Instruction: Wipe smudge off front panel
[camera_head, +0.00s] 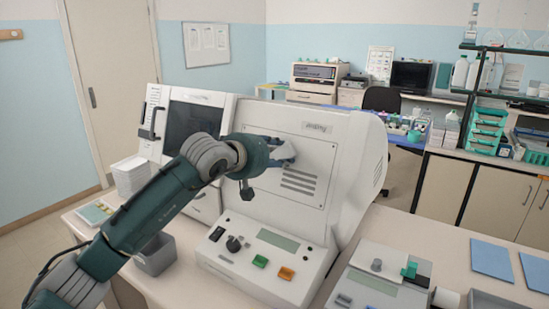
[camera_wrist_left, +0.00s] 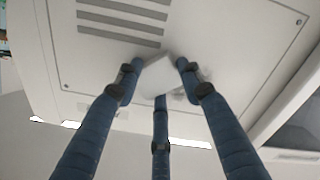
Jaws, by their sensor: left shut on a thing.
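The front panel (camera_head: 305,163) is a pale screwed-on plate on the sloped face of the large white machine (camera_head: 355,165). It fills much of the left wrist view (camera_wrist_left: 220,40), with dark vent slots at upper left. My left gripper (camera_head: 283,152) is at the panel's upper left part. In the left wrist view my left gripper (camera_wrist_left: 158,75) has its blue fingers shut on a white wiping pad (camera_wrist_left: 157,78), which is at the panel face; firm contact cannot be told. A faint greyish patch, perhaps the smudge, shows just beside the pad. My right gripper is not in view.
Below the panel is a console with a dark knob (camera_head: 234,244), a green button (camera_head: 260,261) and an orange button (camera_head: 286,273). A grey bin (camera_head: 155,256) stands at left. A smaller device (camera_head: 375,280) stands at right. Blue sheets (camera_head: 491,259) lie on the right counter.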

